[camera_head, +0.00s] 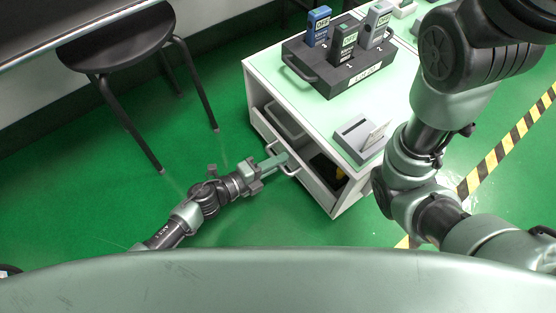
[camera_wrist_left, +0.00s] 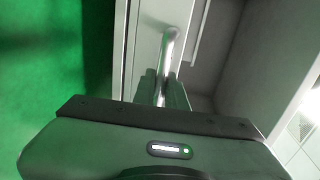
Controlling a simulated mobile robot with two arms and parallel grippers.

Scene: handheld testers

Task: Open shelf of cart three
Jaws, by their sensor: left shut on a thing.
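The white cart (camera_head: 258,78) stands in the middle right of the head view, with an open front. A low white front panel (camera_head: 309,183) with a curved metal handle (camera_head: 291,171) runs across that front. My left gripper (camera_head: 277,162) is shut on the handle. In the left wrist view the handle (camera_wrist_left: 171,45) rises from between the fingers (camera_wrist_left: 161,91), and the white panel (camera_wrist_left: 149,38) lies just behind it. How far the shelf is out, I cannot tell. My right arm crosses the right side of the head view; its gripper is out of view.
On the cart top sit a black carrier (camera_head: 338,79) with several handheld testers and a grey stand (camera_head: 359,139). A grey bin (camera_head: 287,120) lies inside the cart. A black stool (camera_head: 118,45) stands left. Green floor before the cart is clear.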

